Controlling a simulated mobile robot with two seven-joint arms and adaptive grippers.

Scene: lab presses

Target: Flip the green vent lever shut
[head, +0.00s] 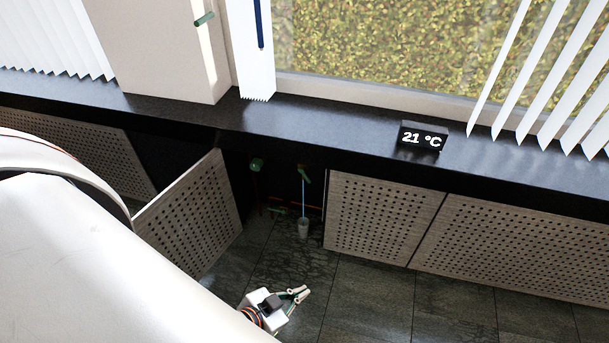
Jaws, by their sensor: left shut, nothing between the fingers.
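A small green lever (304,175) sits in the dark open bay under the sill, tilted, with a thin pale line running down from it to a small grey cup (303,228) on the floor. A rounder green knob (257,165) is to its left on a dark pipe. My left gripper (302,293) is low over the floor tiles, below the cup in the picture and apart from the levers. It is shut and empty. My right gripper is out of view.
A perforated door (190,215) stands open left of the bay; closed perforated panels (380,217) lie to its right. The dark sill (320,130) overhangs the bay and bears a 21 °C display (421,137). Another green handle (204,18) is on the wall pillar.

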